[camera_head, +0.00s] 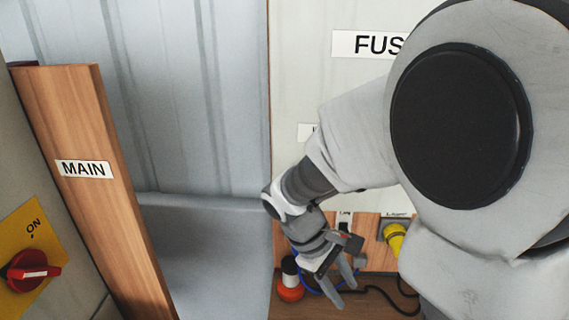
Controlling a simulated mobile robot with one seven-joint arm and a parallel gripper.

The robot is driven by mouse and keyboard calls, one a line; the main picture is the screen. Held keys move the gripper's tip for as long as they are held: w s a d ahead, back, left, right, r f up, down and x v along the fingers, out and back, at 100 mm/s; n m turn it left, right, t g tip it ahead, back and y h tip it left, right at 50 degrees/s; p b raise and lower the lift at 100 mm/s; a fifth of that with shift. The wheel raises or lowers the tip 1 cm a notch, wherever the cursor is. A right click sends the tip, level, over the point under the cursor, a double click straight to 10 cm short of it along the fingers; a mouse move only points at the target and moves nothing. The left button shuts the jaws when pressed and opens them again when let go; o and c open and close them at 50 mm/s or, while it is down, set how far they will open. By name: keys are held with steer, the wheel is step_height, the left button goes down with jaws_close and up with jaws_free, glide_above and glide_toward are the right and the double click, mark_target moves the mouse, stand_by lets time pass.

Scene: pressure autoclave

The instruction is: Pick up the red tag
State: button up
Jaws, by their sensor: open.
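I cannot make out a red tag for certain in the head view. My gripper (346,290) hangs at the lower middle, its two fingers pointing down and spread apart with nothing visible between them. A small red-orange round object (290,293) with a black and white top stands just left of the fingers, apart from them. I cannot tell whether it has to do with the tag. My arm hides much of the right side.
A red rotary switch (28,271) sits on a yellow plate at left, beside a wooden panel labelled MAIN (84,169). A yellow plug (395,237) and dark cable (382,291) are right of the gripper. A FUS-lettered sign (370,45) is on the panel behind.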

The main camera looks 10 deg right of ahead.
steer(key=w+d+f+n+g+h+b, duration=0.1)
steer(key=w+f+n+h+b, duration=0.2)
steer(key=f, duration=0.5)
steer(key=w+d+f+n+h+b, duration=0.1)
steer(key=f+n+h, duration=0.25)
steer(key=f, duration=0.45)
steer(key=shift+n, duration=0.65)
steer(key=x, duration=1.1)
steer(key=f+b+x, duration=0.1)
steer(key=x, duration=0.5)
steer(key=shift+f, duration=0.3)
jaws_close()
steer(key=shift+w, duration=0.1)
